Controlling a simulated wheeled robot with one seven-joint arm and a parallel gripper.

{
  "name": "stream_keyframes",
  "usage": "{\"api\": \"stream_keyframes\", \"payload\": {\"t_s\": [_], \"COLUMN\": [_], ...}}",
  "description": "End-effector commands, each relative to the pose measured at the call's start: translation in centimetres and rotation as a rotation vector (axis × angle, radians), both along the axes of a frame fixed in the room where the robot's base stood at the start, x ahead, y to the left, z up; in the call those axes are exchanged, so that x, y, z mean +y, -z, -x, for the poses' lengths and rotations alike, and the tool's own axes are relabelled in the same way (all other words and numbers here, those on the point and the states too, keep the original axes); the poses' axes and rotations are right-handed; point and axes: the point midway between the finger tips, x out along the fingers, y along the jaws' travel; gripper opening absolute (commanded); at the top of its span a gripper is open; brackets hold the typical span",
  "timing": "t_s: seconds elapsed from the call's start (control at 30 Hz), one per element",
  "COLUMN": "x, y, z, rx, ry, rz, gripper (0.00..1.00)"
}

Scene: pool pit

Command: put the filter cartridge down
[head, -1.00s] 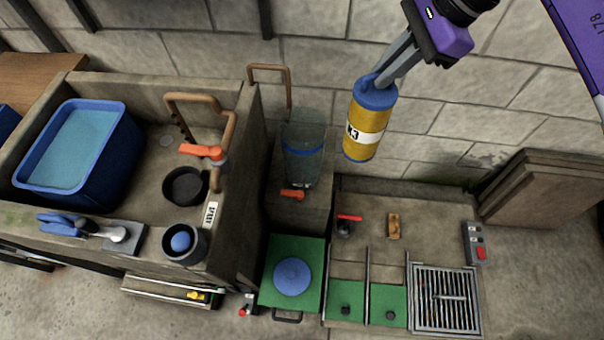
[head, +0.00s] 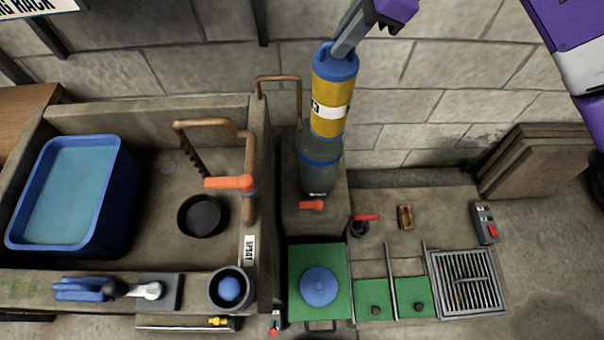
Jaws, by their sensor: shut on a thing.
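The cartridge's lower end overlaps the mouth of the clear, blue-banded filter housing (head: 320,174) on the grey block. I cannot tell whether it is inside the housing or just above or in front of it.
A concrete sink with a blue water tub (head: 68,190), copper pipe and orange valve handle (head: 230,183) stands at left. A green mat with a blue disc lid (head: 319,287) lies in front. A floor grate (head: 467,283) and grey button box (head: 485,223) are at right.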

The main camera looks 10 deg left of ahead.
Motion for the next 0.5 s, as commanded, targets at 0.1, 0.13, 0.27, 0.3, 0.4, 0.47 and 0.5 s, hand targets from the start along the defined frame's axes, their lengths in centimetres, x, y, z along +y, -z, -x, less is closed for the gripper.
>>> {"api": "stream_keyframes", "payload": {"t_s": [0.1, 0.13, 0.27, 0.3, 0.4, 0.47, 0.5], "x": [-0.1, -0.1, 0.0, 0.0, 0.0, 0.0, 0.0], "y": [0.2, 0.4, 2.7, 3.6, 6.1, 7.5, 8.5], "z": [0.0, 0.0, 0.1, 0.1, 0.1, 0.1, 0.1], "rx": [0.001, 0.001, 0.005, 0.005, 0.005, 0.006, 0.005], "ry": [0.001, 0.001, 0.000, 0.000, 0.000, 0.000, 0.001], "rz": [-0.001, -0.001, -0.002, -0.001, -0.002, -0.003, -0.002], "gripper": [0.00, 0.00, 0.00, 0.00, 0.00, 0.00, 0.00]}}
